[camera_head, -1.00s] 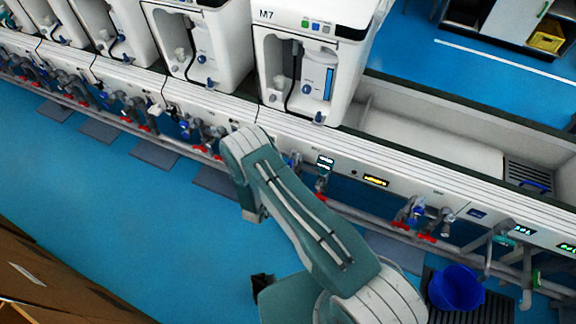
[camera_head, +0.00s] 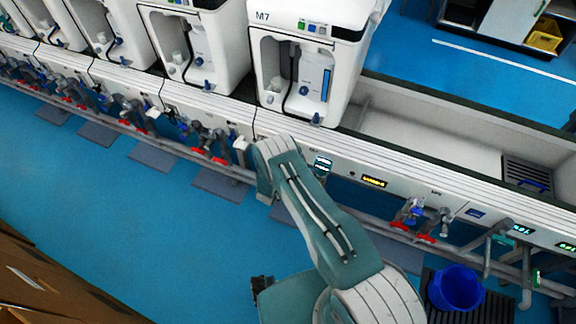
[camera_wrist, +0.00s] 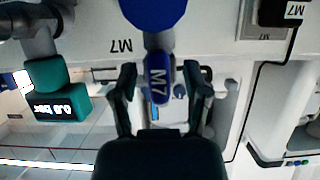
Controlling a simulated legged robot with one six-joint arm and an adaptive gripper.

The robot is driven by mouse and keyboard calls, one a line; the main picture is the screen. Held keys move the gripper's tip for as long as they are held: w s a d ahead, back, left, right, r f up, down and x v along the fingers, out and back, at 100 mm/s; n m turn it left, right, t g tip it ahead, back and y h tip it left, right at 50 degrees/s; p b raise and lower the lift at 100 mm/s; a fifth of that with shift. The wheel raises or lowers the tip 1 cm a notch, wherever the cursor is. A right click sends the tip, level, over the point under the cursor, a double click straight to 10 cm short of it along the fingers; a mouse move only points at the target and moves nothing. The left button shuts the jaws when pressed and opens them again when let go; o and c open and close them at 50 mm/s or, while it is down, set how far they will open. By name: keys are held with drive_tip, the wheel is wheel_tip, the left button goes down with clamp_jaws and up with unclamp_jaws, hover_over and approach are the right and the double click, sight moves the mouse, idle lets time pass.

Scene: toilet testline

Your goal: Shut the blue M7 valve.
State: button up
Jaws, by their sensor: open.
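My gripper (camera_wrist: 160,72) is open, with one dark finger on each side of the handle and gaps visible between. I cannot tell how deep the handle sits between the fingers. A round blue part (camera_wrist: 153,10) lies just above the handle in that view. In the head view my own arm covers the gripper and the valve.
A teal gauge (camera_wrist: 58,90) reading 0.0 bar shows beside the valve. The white M7 toilet unit (camera_head: 300,62) stands above the bench front. Other valves with red handles (camera_head: 205,153) line the pipe. A blue bucket (camera_head: 456,289) sits at lower right. Blue floor (camera_head: 110,210) is open at left.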

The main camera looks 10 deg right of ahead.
clamp_jaws()
drive_tip(key=shift+m+t+y, duration=0.5)
drive_tip(key=shift+m, duration=0.5)
unclamp_jaws()
